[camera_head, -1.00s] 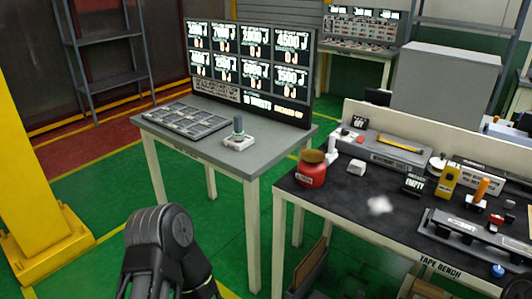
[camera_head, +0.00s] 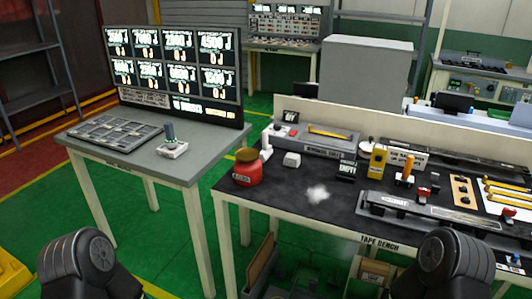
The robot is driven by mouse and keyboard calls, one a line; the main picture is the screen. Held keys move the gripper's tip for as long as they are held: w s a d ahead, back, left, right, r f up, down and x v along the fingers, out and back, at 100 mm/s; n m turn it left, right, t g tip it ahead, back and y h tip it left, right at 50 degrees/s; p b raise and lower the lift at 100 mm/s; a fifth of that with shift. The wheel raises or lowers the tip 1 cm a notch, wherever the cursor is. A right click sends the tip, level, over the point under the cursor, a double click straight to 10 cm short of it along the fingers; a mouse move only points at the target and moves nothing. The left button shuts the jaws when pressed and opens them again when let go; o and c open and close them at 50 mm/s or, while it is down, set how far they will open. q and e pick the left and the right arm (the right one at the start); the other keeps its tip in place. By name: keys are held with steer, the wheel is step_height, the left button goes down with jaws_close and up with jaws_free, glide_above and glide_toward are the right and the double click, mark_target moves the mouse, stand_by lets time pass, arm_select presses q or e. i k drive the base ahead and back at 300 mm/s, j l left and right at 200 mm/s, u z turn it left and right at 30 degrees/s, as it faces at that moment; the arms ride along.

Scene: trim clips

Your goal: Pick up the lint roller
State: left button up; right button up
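No object is clearly recognisable as the lint roller at this size. A small upright tool with an orange handle (camera_head: 408,166) stands on the tape bench (camera_head: 290,207), right of a yellow device. A small white upright item (camera_head: 266,145) stands behind the red jar near the bench's left end. I cannot tell whether either is the lint roller. Dark links of my two arms show at the bottom left and bottom right, but neither gripper is in view.
A grey table (camera_head: 214,152) with a screen board (camera_head: 176,70) stands left. Green floor separates them.

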mark_target(267, 152)
steer(key=z, duration=0.4)
steer(key=j+z, duration=0.45)
steer(key=j, duration=0.35)
steer(key=j+z, duration=0.45)
steer(key=j, duration=0.9)
steer(key=k+j, duration=0.15)
steer(key=j, duration=0.45)
steer(key=j+z, duration=0.1)
steer(key=j, duration=0.45)
steer(key=k, duration=0.05)
